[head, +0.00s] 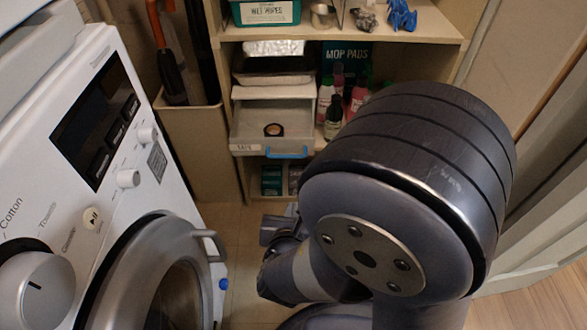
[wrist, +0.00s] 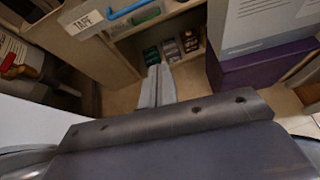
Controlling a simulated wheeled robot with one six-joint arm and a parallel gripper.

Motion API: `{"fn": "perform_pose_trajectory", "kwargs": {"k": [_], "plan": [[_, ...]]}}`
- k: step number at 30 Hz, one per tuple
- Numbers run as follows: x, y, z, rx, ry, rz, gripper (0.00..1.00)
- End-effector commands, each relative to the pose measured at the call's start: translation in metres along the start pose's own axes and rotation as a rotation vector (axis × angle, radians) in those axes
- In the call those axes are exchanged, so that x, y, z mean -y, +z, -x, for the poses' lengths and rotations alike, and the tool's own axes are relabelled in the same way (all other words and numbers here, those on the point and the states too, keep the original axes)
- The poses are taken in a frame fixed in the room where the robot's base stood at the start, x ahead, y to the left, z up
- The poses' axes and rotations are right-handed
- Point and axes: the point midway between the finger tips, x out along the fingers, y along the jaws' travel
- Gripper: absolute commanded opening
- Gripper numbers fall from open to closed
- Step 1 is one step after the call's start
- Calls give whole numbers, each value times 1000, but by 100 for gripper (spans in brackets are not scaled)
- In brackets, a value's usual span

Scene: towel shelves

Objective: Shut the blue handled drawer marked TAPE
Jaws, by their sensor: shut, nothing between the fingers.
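The drawer marked TAPE (head: 237,128) is pulled out of the shelf unit in the head view. Its white front label reads TAPE, and its blue handle (head: 287,153) is at the right of the front. A dark roll of tape (head: 273,129) lies inside. In the wrist view the drawer's label (wrist: 84,22) and blue handle (wrist: 130,9) show at the top left. My gripper (wrist: 159,70) is shut and empty, its fingers pointing at the shelves below the drawer front, apart from the handle. In the head view my arm hides much of the gripper.
A white washing machine (head: 112,140) with a protruding door (head: 140,270) stands at the left. Bottles (head: 333,120) and a MOP PADS box (head: 346,54) sit right of the drawer. A purple box (wrist: 262,66) is at the wrist view's right. Floor shows below the shelves.

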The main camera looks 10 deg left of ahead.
Motion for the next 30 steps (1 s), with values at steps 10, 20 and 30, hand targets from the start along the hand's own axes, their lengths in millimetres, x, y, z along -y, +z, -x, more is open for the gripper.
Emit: {"fn": "perform_pose_trajectory", "kwargs": {"k": [10,20,30], "plan": [[-22,20,-4,119,90,86,0],[-26,24,-63,117,84,83,0],[-33,46,-116,117,88,83,0]]}}
